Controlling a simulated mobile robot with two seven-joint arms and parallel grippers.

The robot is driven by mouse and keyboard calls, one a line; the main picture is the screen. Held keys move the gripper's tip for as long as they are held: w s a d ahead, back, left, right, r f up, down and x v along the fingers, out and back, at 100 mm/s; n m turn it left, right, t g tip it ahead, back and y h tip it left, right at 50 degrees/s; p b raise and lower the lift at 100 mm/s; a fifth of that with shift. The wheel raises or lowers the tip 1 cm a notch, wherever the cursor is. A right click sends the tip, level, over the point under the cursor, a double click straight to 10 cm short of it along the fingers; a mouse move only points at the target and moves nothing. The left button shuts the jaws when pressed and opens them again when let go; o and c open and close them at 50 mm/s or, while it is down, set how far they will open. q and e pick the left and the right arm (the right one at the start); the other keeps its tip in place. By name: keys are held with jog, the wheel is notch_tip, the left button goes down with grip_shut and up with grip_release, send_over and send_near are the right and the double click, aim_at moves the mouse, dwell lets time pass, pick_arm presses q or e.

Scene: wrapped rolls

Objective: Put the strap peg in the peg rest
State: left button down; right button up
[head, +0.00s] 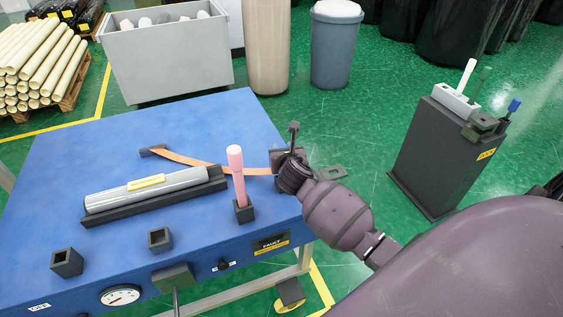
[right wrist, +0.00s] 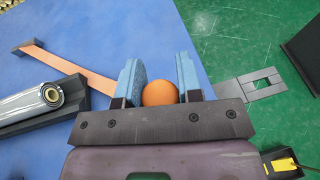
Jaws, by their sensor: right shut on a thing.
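My right gripper (head: 284,162) is at the right edge of the blue table. In the right wrist view its blue fingers (right wrist: 155,85) are shut on an orange round-topped peg (right wrist: 159,93), seen end-on. An orange strap (head: 195,162) runs from a dark block (head: 153,150) at the back of the table to this gripper. In the head view the gripper hides the held peg. Dark square sockets stand along the front: an empty left one (head: 67,262), an empty middle one (head: 160,239), and one (head: 244,212) with a pink peg (head: 236,168) upright in it. I cannot tell which is the peg rest.
A wrapped grey roll (head: 120,197) with a yellow label lies in a dark cradle (head: 157,206), left of the pink peg. A flat grey slotted plate (head: 330,172) sits beyond the table's right edge. A dark stand (head: 440,155) is farther right. The front left tabletop is mostly clear.

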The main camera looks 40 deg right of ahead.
notch_tip(320, 180, down, 4)
jog(key=shift+b, duration=0.75)
jog(key=shift+f, duration=0.2)
jog(key=shift+r, duration=0.2)
jog(key=shift+f, duration=0.15)
jog(key=o, duration=0.9)
jog(key=shift+c, duration=0.2)
jog(key=shift+o, duration=0.8)
